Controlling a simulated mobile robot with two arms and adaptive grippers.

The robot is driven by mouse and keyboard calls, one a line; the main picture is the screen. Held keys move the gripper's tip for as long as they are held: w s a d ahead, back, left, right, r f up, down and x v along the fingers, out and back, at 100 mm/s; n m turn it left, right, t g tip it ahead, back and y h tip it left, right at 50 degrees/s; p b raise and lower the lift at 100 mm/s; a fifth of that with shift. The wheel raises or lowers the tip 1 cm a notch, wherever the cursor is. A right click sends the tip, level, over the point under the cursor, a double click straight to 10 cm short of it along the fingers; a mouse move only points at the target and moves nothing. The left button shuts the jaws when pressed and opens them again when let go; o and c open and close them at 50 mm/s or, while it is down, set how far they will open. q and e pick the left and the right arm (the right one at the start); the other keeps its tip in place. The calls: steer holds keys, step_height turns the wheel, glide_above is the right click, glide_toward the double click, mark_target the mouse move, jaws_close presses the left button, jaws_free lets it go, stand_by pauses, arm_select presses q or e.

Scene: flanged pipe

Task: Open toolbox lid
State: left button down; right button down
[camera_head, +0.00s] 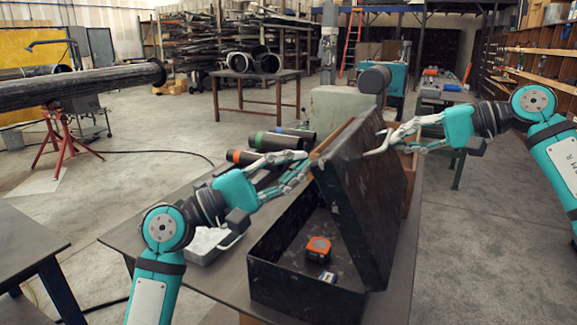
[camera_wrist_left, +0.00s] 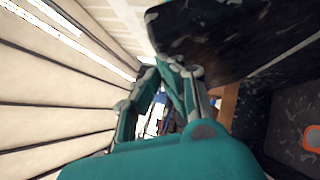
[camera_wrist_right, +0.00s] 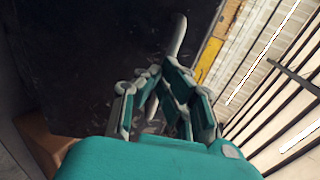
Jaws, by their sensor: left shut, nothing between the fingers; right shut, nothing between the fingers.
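The black toolbox (camera_head: 285,287) stands on the table with its lid (camera_head: 365,195) raised and leaning up to the right. An orange and black tape measure (camera_head: 318,249) lies inside, with a small white and blue item (camera_head: 327,277) near it. My left gripper (camera_head: 305,158) is shut and empty, beside the upper left edge of the lid; the left wrist view shows the dark lid (camera_wrist_left: 235,40) close by. My right gripper (camera_head: 378,150) is shut with a curved light handle-like piece in front of it, at the lid's outer face (camera_wrist_right: 90,60). Whether either gripper touches the lid, I cannot tell.
Dark cylinders with coloured bands (camera_head: 268,141) lie behind the toolbox on the table. A grey case (camera_head: 212,243) sits left of the toolbox. A wooden crate stands partly hidden behind the lid. A pipe on a red stand (camera_head: 70,143) is at left.

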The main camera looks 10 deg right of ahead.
arm_select(q)
steer(key=shift+s+d+r, duration=0.1)
steer(key=shift+r, duration=0.05)
steer(key=shift+s+d+r+m, duration=0.5)
steer(key=shift+s+d+r, duration=0.05)
steer(key=shift+d, duration=0.25)
arm_select(e)
steer(key=c, duration=1.4)
jaws_free()
steer(key=shift+w+a+f, duration=0.1)
steer(key=shift+a+f, duration=0.05)
steer(key=shift+f, duration=0.05)
arm_select(q)
steer(key=shift+w+a, duration=0.15)
steer(key=shift+a, duration=0.1)
steer(key=shift+f, duration=0.1)
